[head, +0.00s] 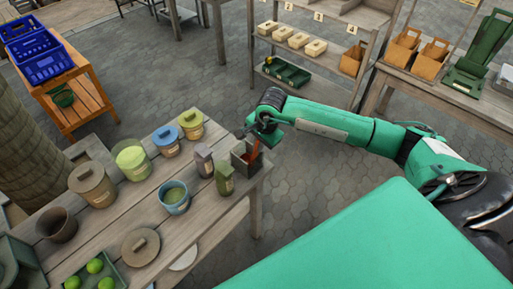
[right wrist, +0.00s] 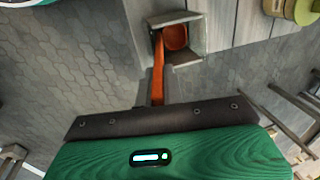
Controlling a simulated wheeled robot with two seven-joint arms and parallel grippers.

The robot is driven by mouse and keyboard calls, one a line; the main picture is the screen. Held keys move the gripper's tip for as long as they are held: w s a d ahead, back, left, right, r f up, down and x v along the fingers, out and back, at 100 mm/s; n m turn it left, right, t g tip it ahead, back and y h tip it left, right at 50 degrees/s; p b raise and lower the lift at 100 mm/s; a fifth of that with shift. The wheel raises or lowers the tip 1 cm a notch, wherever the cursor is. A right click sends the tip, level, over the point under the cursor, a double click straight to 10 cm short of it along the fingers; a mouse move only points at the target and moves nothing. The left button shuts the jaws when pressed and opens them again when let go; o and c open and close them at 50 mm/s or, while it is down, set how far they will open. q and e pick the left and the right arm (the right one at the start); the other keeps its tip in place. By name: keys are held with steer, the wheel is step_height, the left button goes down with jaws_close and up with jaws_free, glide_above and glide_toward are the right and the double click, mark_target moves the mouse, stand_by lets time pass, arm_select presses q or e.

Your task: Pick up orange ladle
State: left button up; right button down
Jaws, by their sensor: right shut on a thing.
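The orange ladle (head: 254,152) stands in a small grey open-topped box (head: 240,165) at the right end of the wooden table. In the right wrist view its bowl end (right wrist: 175,38) is inside the grey box (right wrist: 186,60) and its handle runs toward my gripper. My right gripper (head: 256,133) is above the box and shut on the ladle's handle. In the right wrist view the gripper's dark front edge (right wrist: 160,116) meets the handle, and the exact grip is hidden. My left gripper is not in view.
Beside the box stand a green block-like container (head: 224,180) and a greyish-purple one (head: 204,160). Several lidded pots, a blue pot (head: 174,198) and a tray of green balls (head: 95,268) share the table (head: 205,222). Paved floor (head: 310,170) lies open to the right.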

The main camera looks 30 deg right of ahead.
steer(key=w+b+v, duration=0.2)
steer(key=v, duration=0.7)
steer(key=w+a+r+b+v, duration=0.1)
steer(key=w+b+v, duration=0.1)
steer(key=v, duration=0.8)
steer(key=shift+a+b, duration=0.15)
steer(key=shift+b, duration=0.15)
steer(key=c, duration=2.1)
jaws_free()
steer(key=shift+r, duration=0.15)
jaws_close()
steer(key=shift+s, duration=0.1)
